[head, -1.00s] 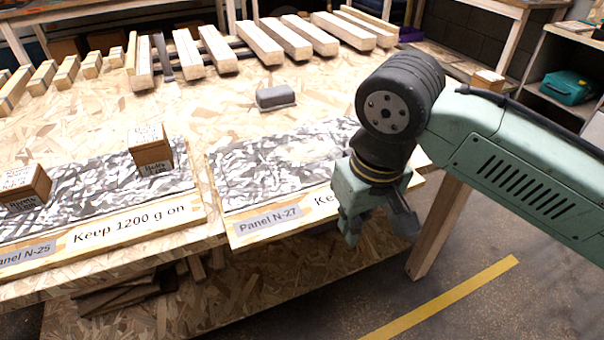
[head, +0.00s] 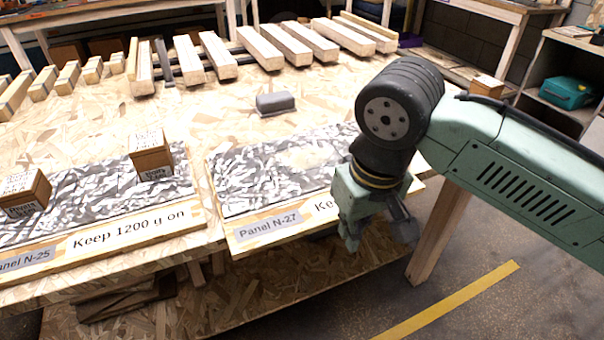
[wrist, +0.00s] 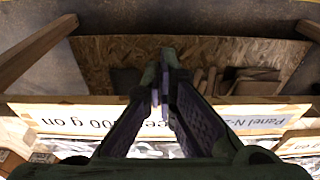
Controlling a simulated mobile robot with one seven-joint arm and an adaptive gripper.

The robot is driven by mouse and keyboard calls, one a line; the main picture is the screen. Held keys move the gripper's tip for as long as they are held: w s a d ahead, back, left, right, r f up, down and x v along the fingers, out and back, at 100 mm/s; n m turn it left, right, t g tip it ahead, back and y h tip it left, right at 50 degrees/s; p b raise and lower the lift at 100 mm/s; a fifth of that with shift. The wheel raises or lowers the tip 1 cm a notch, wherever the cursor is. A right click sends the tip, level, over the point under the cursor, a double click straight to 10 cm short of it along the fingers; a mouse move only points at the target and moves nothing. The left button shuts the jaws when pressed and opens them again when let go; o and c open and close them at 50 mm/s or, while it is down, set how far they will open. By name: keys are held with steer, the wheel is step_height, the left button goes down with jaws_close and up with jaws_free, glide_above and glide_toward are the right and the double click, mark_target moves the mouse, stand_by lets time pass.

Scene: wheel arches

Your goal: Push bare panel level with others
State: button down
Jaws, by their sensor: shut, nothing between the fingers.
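The bare panel N-27 (head: 262,232) has a crinkled silver top with nothing resting on it. Its wooden front strip sticks out past the front edge of its neighbour and over the table edge. Panel N-25 (head: 130,232), on the left, carries small wooden boxes (head: 151,156). My gripper (head: 352,240) is at the right part of panel N-27's front edge, fingers pointing down, and hides part of its lettering. In the wrist view the fingers (wrist: 160,88) are together and empty, overlapping panel N-27's strip (wrist: 85,122). I cannot tell whether they touch it.
A grey block (head: 275,102) lies on the chipboard table behind panel N-27. Several wooden beams (head: 260,46) lie at the back. A lower shelf (head: 250,295) is under the table, and a table leg (head: 440,225) stands right of my gripper. The floor in front is open.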

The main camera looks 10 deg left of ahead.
mark_target(326, 196)
stand_by(0.3)
steer(key=shift+w+a+p, duration=0.25)
steer(key=shift+w+a, duration=0.6)
steer(key=shift+w, duration=0.35)
steer(key=shift+w+a+p, duration=0.2)
steer(key=shift+w+a, duration=0.7)
steer(key=shift+w, duration=0.25)
steer(key=shift+w+a+p, duration=0.25)
steer(key=shift+w+a, duration=0.6)
steer(key=shift+w, duration=0.35)
steer(key=shift+s+d+r+p, duration=0.7)
steer(key=shift+s+r+p, duration=0.05)
steer(key=shift+s+p, duration=0.2)
steer(key=shift+s+d+r+p, duration=0.7)
steer(key=shift+s+r+p, duration=0.1)
steer(key=shift+s, duration=0.25)
